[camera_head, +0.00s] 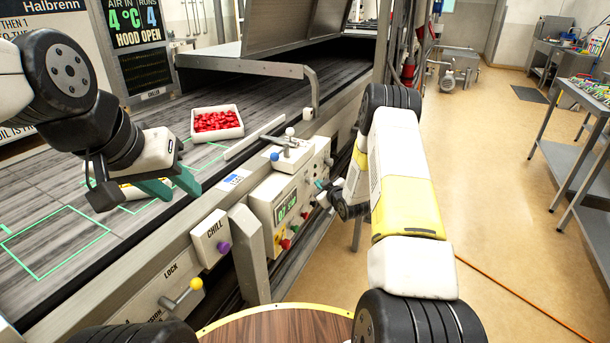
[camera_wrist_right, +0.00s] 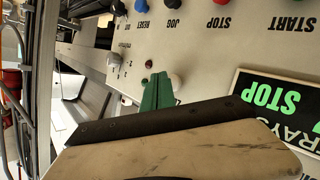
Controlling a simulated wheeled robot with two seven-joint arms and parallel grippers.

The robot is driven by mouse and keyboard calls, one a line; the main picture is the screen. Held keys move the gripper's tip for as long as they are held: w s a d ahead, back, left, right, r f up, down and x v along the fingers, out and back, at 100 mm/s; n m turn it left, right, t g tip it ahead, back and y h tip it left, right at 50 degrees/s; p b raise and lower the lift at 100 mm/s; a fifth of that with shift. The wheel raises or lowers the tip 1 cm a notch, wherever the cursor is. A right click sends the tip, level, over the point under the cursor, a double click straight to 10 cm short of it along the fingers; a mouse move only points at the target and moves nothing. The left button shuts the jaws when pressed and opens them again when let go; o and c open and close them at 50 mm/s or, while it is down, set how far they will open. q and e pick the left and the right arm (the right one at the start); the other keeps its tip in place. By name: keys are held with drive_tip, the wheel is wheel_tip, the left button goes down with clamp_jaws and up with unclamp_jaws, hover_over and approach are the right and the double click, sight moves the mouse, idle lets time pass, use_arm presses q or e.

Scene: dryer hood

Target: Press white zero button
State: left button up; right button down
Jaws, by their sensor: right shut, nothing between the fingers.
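A round white button (camera_wrist_right: 176,82) shows on the control panel in the right wrist view, partly hidden behind my green fingertips; its label is not readable. My right gripper (camera_wrist_right: 157,92) is shut and empty, with its tips at the panel just beside this button. I cannot tell whether they touch. In the head view, my right gripper (camera_head: 320,185) is at the right end of the control panel (camera_head: 262,200).
The panel also has a red STOP button (camera_wrist_right: 219,3), a blue RESET button (camera_wrist_right: 145,5) and a green-lit display (camera_wrist_right: 270,95). A tray of red pieces (camera_head: 217,123) sits on the conveyor. A purple CHILL knob (camera_head: 224,247) and a yellow-knobbed LOCK lever (camera_head: 195,284) are nearby.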

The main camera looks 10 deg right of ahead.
drive_tip(key=shift+w+a, duration=0.45)
drive_tip(key=shift+a, duration=0.3)
idle(0.8)
drive_tip(key=shift+d+r, duration=0.1)
drive_tip(key=shift+d, duration=0.05)
drive_tip(key=shift+s+d, duration=0.7)
drive_tip(key=shift+d, duration=0.25)
drive_tip(key=s+d, duration=0.1)
drive_tip(key=d, duration=0.1)
drive_tip(key=s+d, duration=0.1)
drive_tip(key=d, duration=0.1)
drive_tip(key=shift+s, duration=0.4)
drive_tip(key=shift+d, duration=0.1)
